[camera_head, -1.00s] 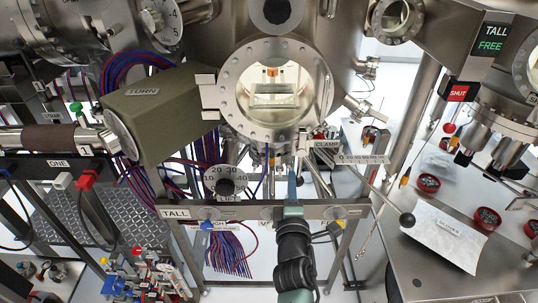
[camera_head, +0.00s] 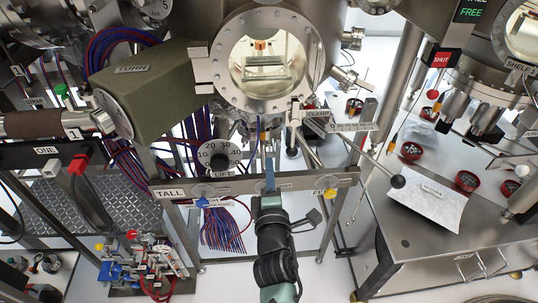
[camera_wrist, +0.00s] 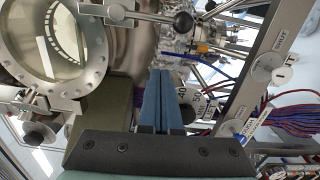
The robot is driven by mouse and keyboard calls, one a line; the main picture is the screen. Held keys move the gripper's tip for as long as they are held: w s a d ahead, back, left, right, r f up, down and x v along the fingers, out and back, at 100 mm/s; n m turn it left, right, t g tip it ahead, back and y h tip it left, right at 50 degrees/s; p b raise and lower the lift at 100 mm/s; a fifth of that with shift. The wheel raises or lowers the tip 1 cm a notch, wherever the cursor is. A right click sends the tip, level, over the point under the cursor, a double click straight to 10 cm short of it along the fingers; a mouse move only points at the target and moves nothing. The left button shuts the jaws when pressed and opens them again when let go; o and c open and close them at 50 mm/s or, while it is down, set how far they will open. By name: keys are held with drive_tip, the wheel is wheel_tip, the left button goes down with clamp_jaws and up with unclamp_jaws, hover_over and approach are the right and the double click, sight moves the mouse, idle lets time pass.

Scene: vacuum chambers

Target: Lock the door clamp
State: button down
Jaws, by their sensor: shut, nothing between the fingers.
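The round chamber door (camera_head: 216,84) has a glass window and a bolted metal rim. The CLAMP label (camera_head: 317,114) is at its lower right, beside a numbered scale (camera_head: 352,127). A thin lever runs from there down right to a black ball knob (camera_head: 398,181). My gripper (camera_head: 270,162) has blue fingers, shut and empty, below the door and left of the knob, apart from it. In the wrist view the fingers (camera_wrist: 160,72) are together. The door rim (camera_wrist: 95,45) is at left there, and a rod with a black ball (camera_wrist: 183,21) is above; I cannot tell if it is the clamp lever.
A crossbar labelled TALL (camera_head: 170,193) runs by my gripper. A numbered dial (camera_head: 220,156) is left of the fingers. A green-grey TURN box (camera_head: 150,95) stands left of the door. A metal bench (camera_head: 450,245) with a paper sheet (camera_head: 432,205) is at right.

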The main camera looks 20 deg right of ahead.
drive_tip(key=v, duration=0.5)
drive_tip(key=shift+s+d+p, duration=0.2)
drive_tip(key=shift+s+p, duration=0.2)
